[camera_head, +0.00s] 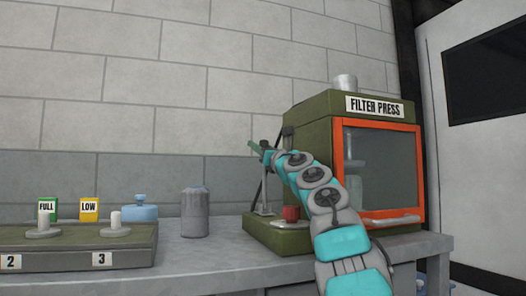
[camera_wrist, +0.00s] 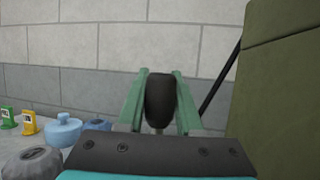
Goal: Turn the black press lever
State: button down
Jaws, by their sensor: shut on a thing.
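The green filter press (camera_head: 312,135) stands on the grey bench at the right in the head view, with an orange-framed window (camera_head: 385,170). My gripper (camera_head: 257,149) is at the left side of the press. In the wrist view my gripper (camera_wrist: 160,78) has its two green fingers on either side of a rounded black knob (camera_wrist: 160,101), the press lever's end, and is shut on it. The rest of the lever is mostly hidden by my arm in the head view. A thin dark rod (camera_wrist: 219,83) slants beside the press wall in the wrist view.
A red part (camera_head: 291,213) sits on the press base below my arm. Bare bench lies between canister and press.

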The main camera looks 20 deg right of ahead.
jog(key=c, duration=0.6)
grip_release()
jog(key=shift+f, duration=0.1)
jog(key=b, duration=0.6)
send_over(264, 174)
jog(key=s+d, duration=0.1)
jog(key=s, duration=0.3)
notch_tip(264, 174, down, 3)
jog(key=shift+w+d, duration=0.15)
jog(key=shift+w, duration=0.05)
